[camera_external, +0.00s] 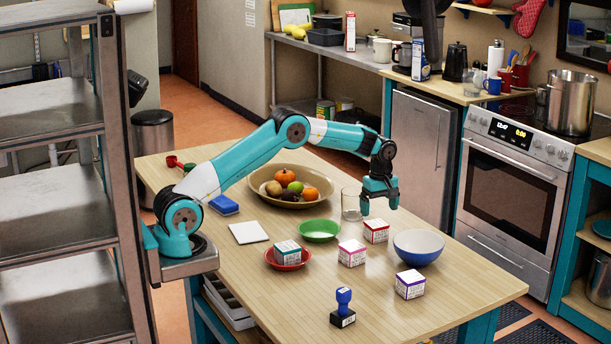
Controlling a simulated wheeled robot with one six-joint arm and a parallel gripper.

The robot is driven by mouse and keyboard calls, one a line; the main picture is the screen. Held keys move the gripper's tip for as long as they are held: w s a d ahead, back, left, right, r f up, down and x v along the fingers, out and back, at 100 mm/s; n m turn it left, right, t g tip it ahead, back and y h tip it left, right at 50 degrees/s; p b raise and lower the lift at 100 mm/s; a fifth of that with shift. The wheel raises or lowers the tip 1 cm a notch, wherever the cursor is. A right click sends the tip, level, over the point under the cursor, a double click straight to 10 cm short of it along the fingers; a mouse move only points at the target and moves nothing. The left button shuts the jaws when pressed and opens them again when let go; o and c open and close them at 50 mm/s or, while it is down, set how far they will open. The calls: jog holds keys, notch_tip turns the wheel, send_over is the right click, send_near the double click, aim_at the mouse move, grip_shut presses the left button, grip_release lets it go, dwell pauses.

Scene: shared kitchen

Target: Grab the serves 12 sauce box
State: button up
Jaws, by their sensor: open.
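Several small white boxes with printed sides and coloured tops are on the wooden table. The red-edged box (376,231) stands just below my gripper. The pink-edged box (352,253) is left and nearer the camera. The purple-edged box (410,284) is near the front. The teal-topped box (288,253) sits on a red plate (290,264). The print is too small to read, so I cannot tell which one is the serves 12 sauce box. My gripper (380,206) points down, open and empty, above the table near the red-edged box.
A blue-and-white bowl (419,247) stands right of the boxes. A clear glass (351,204), green bowl (319,230) and fruit bowl (290,186) are close by. A blue-handled stamp (343,308) stands at the front. The table's right front area is clear.

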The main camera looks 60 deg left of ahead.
aim_at(377, 223)
jog(key=shift+s+a+f+p, duration=0.1)
jog(key=shift+f+p, duration=0.45)
jog(key=shift+f, duration=1.3)
jog(key=shift+s+a+f+p, duration=0.1)
jog(key=shift+f+p, duration=0.45)
jog(key=shift+f, duration=1.25)
jog(key=c, duration=1.1)
jog(key=shift+r, duration=0.1)
